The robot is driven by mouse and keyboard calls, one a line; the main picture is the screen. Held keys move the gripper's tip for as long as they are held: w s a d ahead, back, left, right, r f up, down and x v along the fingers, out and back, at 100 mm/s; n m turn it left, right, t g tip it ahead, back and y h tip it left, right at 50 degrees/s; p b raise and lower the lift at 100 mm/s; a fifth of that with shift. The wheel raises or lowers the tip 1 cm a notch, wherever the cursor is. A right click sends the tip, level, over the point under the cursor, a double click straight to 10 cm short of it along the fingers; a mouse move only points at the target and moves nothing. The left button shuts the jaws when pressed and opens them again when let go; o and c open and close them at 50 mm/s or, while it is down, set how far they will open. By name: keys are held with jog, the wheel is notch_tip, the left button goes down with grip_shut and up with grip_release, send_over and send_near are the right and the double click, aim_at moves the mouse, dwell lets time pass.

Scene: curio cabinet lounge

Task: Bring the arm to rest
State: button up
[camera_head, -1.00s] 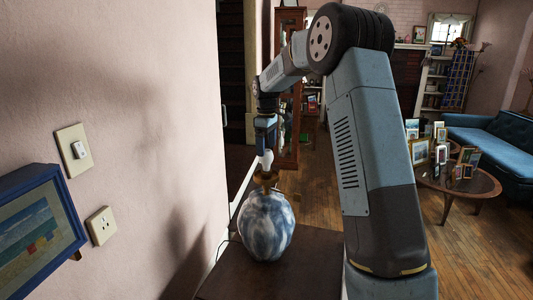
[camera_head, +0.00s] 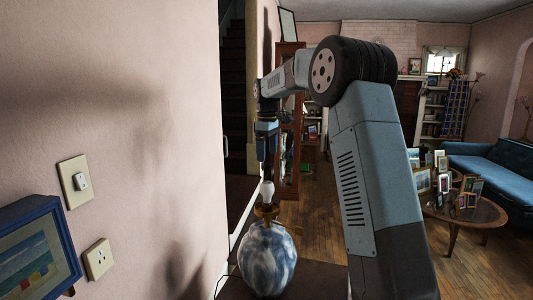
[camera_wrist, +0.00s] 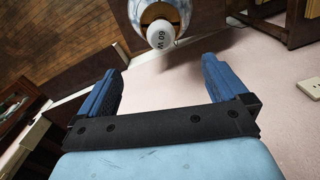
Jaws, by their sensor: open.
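My gripper (camera_head: 267,158) hangs at the end of my bent arm, over a blue-and-white lamp base (camera_head: 267,258) in the head view. A bare white bulb (camera_head: 267,191) stands upright on its brass-coloured neck. A gap shows between my gripper and the bulb. In the wrist view my gripper (camera_wrist: 162,75) is open, with two blue fingers spread and nothing between them. The bulb (camera_wrist: 161,35) shows beyond the fingertips, with part of the lamp base (camera_wrist: 146,10) behind it.
The lamp stands on a dark table (camera_head: 318,277) close beside the pink wall (camera_head: 150,110). A framed picture (camera_head: 35,250), a switch (camera_head: 77,181) and an outlet (camera_head: 98,259) are on that wall. A round table (camera_head: 490,212) with several photo frames and a blue sofa (camera_head: 495,165) stand at right.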

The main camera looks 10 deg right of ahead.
jog(key=s+r+m+t, duration=0.15)
jog(key=s+r, duration=0.25)
jog(key=s, duration=0.7)
jog(key=s+r+m+t, duration=0.1)
jog(key=s+r+m, duration=0.25)
jog(key=s, duration=0.75)
jog(key=s+d+f+m+t, duration=0.1)
jog(key=s+f, duration=0.3)
jog(key=s, duration=0.7)
jog(key=s+d+f+m+t, duration=0.1)
jog(key=s+f+m+t, duration=0.1)
jog(key=s, duration=1)
jog(key=shift+s+d+f+m, duration=0.15)
jog(key=shift+d+f+m, duration=0.25)
jog(key=shift+f+m, duration=0.65)
jog(key=shift+s+f+m, duration=0.1)
jog(key=shift+s+m, duration=0.15)
jog(key=shift+s, duration=0.1)
jog(key=shift+c, duration=0.2)
